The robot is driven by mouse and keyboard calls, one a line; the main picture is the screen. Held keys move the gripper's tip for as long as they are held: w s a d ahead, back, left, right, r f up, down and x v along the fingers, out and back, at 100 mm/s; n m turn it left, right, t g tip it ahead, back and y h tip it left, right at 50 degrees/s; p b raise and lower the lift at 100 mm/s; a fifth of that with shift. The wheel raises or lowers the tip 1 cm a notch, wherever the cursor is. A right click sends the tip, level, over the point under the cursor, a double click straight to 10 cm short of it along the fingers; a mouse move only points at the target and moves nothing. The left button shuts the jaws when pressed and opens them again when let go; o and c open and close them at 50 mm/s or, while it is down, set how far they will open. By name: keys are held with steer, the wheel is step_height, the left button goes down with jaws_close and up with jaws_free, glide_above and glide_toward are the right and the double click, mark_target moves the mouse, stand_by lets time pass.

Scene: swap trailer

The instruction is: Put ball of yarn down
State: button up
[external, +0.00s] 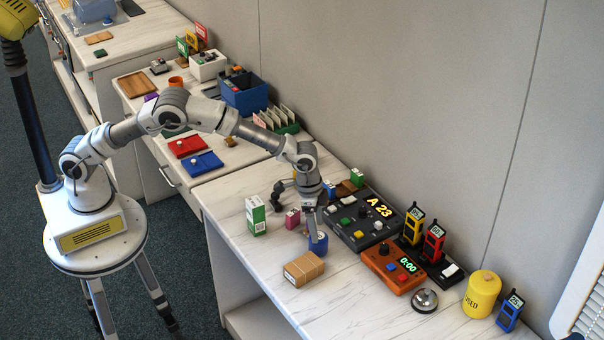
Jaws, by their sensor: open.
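My gripper (317,233) points down over the near worktop (345,305), between the grey console and the cardboard box. It is open. A small blue round thing (318,246) stands on the worktop right at the fingertips. It looks like a cup or holder with a pale top. I cannot tell whether the ball of yarn is this thing or lies inside it, and no other ball of yarn is clear to see. The fingers hide part of its top, and I cannot tell whether they touch it.
The grey console (352,238), orange timer (385,279), bell (424,301) and yellow canister (482,295) line the right side. The front worktop strip is clear.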

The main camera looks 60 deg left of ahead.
mark_target(319, 235)
steer(key=f, duration=0.4)
steer(key=shift+w+d+f, duration=0.2)
steer(key=shift+w+f, duration=0.1)
steer(key=shift+f, duration=0.1)
steer(key=c, duration=1.2)
steer(key=shift+o, duration=0.2)
steer(key=shift+r, duration=0.7)
steer(key=r, duration=0.2)
steer(key=s+r, duration=0.1)
steer(key=shift+d+r, duration=0.25)
steer(key=s+d+r, duration=0.4)
steer(key=s+r, duration=0.2)
steer(key=s, duration=0.4)
steer(key=w+a+n+p, duration=0.2)
steer(key=w+a, duration=0.2)
steer(key=a, duration=0.7)
steer(key=w+a+n+p, duration=0.1)
steer(key=w+a+n, duration=0.15)
steer(key=a, duration=0.95)
steer(key=s+a+n+p, duration=0.1)
steer(key=s+a+n, duration=0.1)
steer(key=a, duration=0.9)
steer(key=s+a+n+y+p, duration=0.1)
steer(key=s+a, duration=0.3)
steer(key=a, duration=0.7)
steer(key=shift+a+f+n+t+p, duration=0.3)
steer(key=shift+f+n+p, duration=0.15)
steer(key=shift+n, duration=0.3)
